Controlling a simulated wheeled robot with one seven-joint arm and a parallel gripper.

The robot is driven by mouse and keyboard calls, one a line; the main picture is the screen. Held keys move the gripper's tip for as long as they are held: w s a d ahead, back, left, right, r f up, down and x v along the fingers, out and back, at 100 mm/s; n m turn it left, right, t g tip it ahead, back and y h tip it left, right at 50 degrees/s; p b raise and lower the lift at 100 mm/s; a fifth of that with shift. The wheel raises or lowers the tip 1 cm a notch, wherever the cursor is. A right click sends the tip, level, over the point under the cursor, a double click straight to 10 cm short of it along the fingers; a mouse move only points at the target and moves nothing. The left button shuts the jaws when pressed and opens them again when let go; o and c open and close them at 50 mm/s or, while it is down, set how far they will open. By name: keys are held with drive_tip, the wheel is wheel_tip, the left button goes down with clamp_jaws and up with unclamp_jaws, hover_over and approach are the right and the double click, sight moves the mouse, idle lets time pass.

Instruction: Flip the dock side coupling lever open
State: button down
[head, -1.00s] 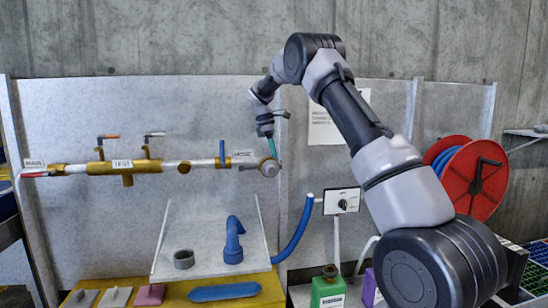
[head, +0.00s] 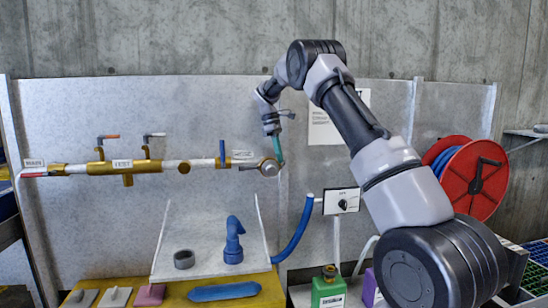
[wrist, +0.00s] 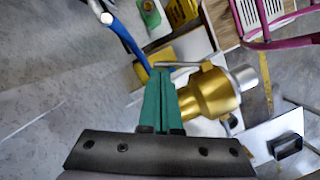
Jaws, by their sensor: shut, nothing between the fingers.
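A brass coupling (head: 268,167) sits at the right end of the pipe run on the grey panel. It also shows large in the wrist view (wrist: 208,95), with a silver end. A thin grey lever (wrist: 182,64) extends left from the coupling across the front of my fingertips. It shows only faintly in the head view, left of the coupling (head: 247,168). My gripper (head: 280,160) points down beside the coupling's upper right. Its teal fingers (wrist: 160,72) are shut and empty. Their tips are close to the lever's free end; I cannot tell whether they touch it.
A blue hose (head: 298,235) hangs below right, near a white switch box (head: 341,201). A red reel (head: 477,178) stands at right. A yellow bench (head: 262,297) holds loose parts.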

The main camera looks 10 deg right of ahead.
drive_tip(key=s+d+m, duration=0.1)
drive_tip(key=m, duration=0.2)
drive_tip(key=s+d+m+g+y, duration=0.1)
drive_tip(key=d+m, duration=0.1)
drive_tip(key=m, duration=0.1)
drive_tip(key=d+m+y, duration=0.1)
drive_tip(key=m, duration=0.3)
drive_tip(key=shift+s+d, duration=0.15)
drive_tip(key=shift+s, duration=0.25)
drive_tip(key=shift+s+a, duration=0.15)
drive_tip(key=shift+a, duration=0.6)
drive_tip(key=v, duration=1)
drive_tip(key=shift+w+r, duration=0.25)
drive_tip(key=shift+r, duration=0.1)
